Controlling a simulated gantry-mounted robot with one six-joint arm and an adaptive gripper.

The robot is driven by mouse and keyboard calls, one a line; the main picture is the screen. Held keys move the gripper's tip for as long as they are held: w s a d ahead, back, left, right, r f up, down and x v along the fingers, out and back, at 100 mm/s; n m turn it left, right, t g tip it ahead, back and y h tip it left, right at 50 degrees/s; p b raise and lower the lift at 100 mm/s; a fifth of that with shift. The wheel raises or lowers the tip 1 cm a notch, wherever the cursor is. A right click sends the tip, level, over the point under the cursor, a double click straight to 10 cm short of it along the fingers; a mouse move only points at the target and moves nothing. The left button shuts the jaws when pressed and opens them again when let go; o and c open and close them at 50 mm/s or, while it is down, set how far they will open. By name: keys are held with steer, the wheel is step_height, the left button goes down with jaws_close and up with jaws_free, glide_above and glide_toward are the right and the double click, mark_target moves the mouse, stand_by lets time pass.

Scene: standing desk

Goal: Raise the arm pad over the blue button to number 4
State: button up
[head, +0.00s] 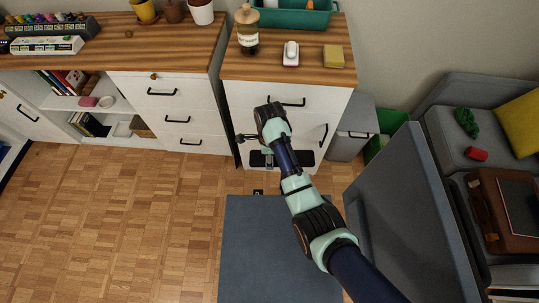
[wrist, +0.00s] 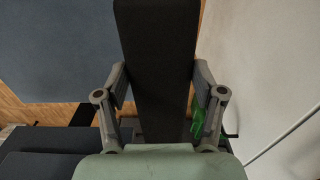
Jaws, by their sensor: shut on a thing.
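The arm pad is a long black slab that fills the middle of the wrist view (wrist: 157,45). My gripper (wrist: 160,78) has one finger on each side of it and is shut on it. In the head view, a flat black piece that looks like the same pad (head: 298,157) lies crosswise low in front of the white drawers. My gripper (head: 269,158) is at its left part, partly hidden by my own wrist. No blue button or numbers can be made out in either view.
A white drawer cabinet (head: 240,100) with a wooden top stands just behind. A grey bin (head: 350,140) and green box (head: 385,148) are to the right, beside a grey sofa (head: 400,210). A blue-grey mat (head: 255,250) lies on the open parquet floor.

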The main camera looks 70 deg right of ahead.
step_height(320, 180, up, 5)
steer(key=p, duration=0.5)
steer(key=shift+f, duration=0.15)
steer(key=o, duration=1.7)
step_height(320, 180, up, 7)
steer(key=shift+r, duration=0.2)
